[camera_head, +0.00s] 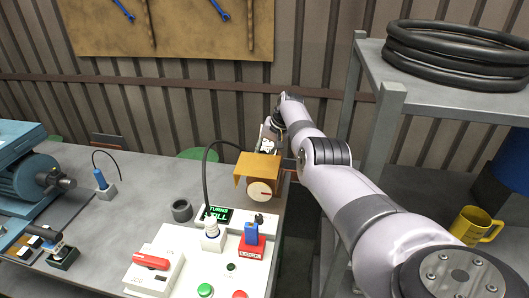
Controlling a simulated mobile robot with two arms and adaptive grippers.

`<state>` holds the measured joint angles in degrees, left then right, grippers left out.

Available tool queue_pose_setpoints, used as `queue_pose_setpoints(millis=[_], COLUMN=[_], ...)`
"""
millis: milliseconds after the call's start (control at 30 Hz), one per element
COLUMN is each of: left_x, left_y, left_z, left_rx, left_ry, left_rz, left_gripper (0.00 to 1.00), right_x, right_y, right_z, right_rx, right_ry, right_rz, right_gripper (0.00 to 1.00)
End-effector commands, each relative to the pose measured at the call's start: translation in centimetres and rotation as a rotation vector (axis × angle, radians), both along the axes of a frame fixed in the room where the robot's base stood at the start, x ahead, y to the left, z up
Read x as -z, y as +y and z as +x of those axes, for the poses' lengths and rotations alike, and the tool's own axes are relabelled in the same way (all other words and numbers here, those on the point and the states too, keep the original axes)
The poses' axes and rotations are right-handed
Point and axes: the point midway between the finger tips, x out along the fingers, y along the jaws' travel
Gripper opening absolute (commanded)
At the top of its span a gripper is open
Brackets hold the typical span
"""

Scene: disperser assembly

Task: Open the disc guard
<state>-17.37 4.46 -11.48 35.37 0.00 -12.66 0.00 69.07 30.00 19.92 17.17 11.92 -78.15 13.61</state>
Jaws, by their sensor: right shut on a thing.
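The disc guard (258,166) is an orange-yellow bent cover above a round pale disc (260,191) with a small red mark, near the right end of the grey table. The disc's face shows below the guard's front edge. My right gripper (268,147) is at the guard's back edge, reached by the pale arm from the right. It appears shut on the guard; its fingertips are small and partly hidden behind the guard. My left gripper is not in view.
A white control panel (190,258) with a red handle, buttons and a red LOCK block stands in front of the guard. A small green-lettered screen (217,214) and a dark ring (181,210) are nearby. A shelf with black hoses (455,55) stands at right. The table's middle-left is mostly clear.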

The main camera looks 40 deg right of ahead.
Motion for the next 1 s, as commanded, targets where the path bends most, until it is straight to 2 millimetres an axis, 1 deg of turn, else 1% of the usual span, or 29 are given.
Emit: queue_pose_setpoints(millis=[233,267,533,867,1000], left_x=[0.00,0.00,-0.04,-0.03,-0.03], left_y=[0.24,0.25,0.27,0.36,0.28], left_z=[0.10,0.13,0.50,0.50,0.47], left_rx=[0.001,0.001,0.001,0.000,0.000], left_ry=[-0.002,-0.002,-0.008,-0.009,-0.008], left_rz=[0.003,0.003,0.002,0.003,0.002], left_gripper=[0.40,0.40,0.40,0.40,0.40], right_x=[0.10,0.10,0.08,-0.02,-0.60], right_y=[-0.10,-0.10,-0.06,-0.06,-0.24], right_z=[-0.05,-0.05,-0.03,-0.03,-0.21], right_rx=[0.002,0.002,0.001,0.000,0.001], right_ry=[0.001,0.001,0.001,0.000,0.000], right_rz=[-0.003,-0.003,-0.002,-0.001,-0.003], right_gripper=[0.00,0.24,0.42,0.42,0.42])
